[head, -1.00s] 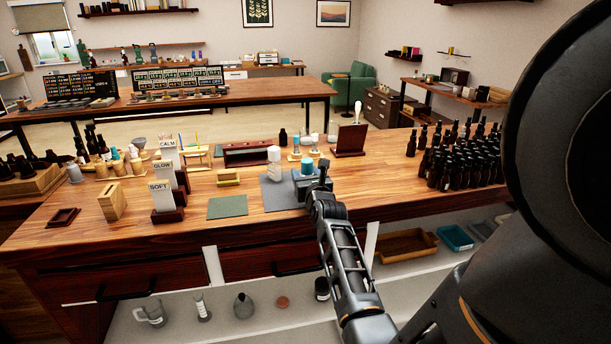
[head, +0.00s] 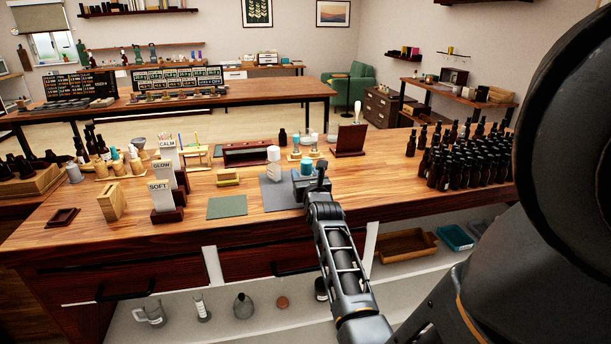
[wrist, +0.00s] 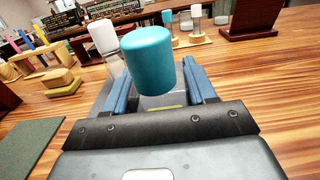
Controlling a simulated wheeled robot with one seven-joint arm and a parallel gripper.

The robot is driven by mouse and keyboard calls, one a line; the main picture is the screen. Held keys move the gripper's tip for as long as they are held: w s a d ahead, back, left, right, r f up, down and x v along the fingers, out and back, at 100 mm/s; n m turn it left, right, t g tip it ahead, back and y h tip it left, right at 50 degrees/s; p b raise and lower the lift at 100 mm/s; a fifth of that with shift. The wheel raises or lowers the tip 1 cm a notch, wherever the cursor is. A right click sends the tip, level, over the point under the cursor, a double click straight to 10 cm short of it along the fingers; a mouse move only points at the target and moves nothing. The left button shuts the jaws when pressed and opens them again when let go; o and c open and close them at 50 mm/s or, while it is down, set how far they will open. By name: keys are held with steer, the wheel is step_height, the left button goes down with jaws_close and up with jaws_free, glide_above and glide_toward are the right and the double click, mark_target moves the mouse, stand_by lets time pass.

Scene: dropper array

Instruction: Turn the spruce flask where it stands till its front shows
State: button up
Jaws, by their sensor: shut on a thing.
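The spruce flask shows mainly as its teal cap (head: 306,167), which stands upright at the right of a grey mat (head: 271,197). My gripper (head: 314,184) is shut on the flask from the near side. In the wrist view the teal cap (wrist: 148,55) rises between my two blue fingers (wrist: 157,80). The flask's body is mostly hidden below the cap and behind my gripper, so I cannot see whether a front label faces me. A similar flask with a white cap (head: 273,154) stands just left of it, apart from my fingers in the wrist view.
A green mat (head: 227,207) and a small wooden block (head: 228,177) lie to the left. Dropper bottles (head: 460,160) crowd the right side of the counter. A dark wooden stand (head: 350,140) and small capped vials stand behind.

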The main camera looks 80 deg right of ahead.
steer(key=o, duration=1.3)
steer(key=shift+s+r, duration=0.1)
steer(key=shift+r, duration=0.05)
steer(key=shift+w+a+n+t+y, duration=0.1)
steer(key=shift+n+t+y, duration=0.5)
steer(key=shift+t, duration=0.25)
steer(key=shift+w+a+n+t+y, duration=0.1)
steer(key=shift+n+t+y, duration=0.3)
steer(key=shift+n+t, duration=0.4)
